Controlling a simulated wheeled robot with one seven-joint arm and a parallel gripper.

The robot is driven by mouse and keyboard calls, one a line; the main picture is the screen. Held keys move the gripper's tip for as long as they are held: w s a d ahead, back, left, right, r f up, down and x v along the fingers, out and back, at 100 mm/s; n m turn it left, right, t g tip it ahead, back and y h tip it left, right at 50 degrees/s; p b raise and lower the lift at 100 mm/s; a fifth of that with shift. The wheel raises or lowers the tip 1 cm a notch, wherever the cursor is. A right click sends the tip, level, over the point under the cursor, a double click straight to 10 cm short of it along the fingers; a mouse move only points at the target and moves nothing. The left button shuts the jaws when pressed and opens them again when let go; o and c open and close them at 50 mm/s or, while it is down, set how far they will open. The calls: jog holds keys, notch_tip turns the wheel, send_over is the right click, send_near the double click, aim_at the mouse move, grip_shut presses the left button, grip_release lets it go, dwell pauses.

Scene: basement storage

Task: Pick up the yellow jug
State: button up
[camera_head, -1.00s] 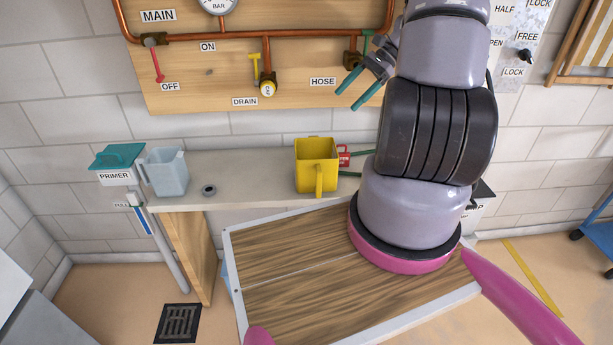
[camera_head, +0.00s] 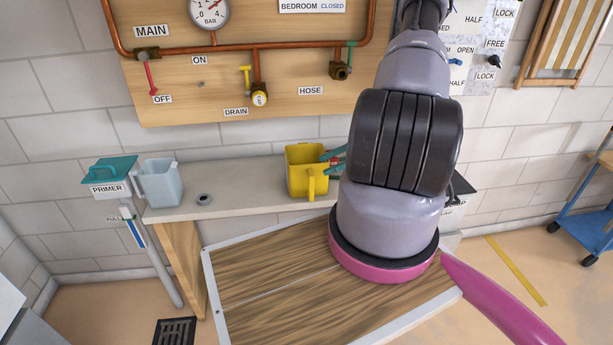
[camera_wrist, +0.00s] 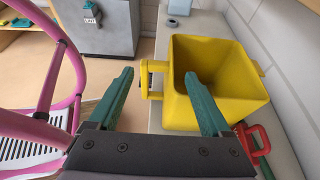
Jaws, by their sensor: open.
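The yellow jug (camera_head: 302,172) stands upright on the pale bench, its handle toward the front. In the wrist view the jug (camera_wrist: 212,62) is large and open at the top, with its handle (camera_wrist: 152,80) on the left side, showing between my fingertips. My gripper (camera_head: 333,160) is just right of the jug in the head view, partly hidden by my arm. In the wrist view my gripper's green fingers (camera_wrist: 160,95) are spread wide and empty. The right finger overlaps the jug in the picture; I cannot tell whether it touches.
The bench top (camera_head: 240,188) also holds a pale blue jug (camera_head: 160,182) and a small dark ring (camera_head: 204,199). A red-handled item (camera_wrist: 252,138) lies close to the yellow jug. Pipes and valves (camera_head: 258,95) are on the wall board above.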

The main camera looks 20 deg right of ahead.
aim_at(311, 171)
jog(key=x, duration=0.5)
jog(key=shift+a+f, duration=0.15)
jog(key=shift+a, duration=0.15)
jog(key=shift+w, duration=0.1)
grip_shut()
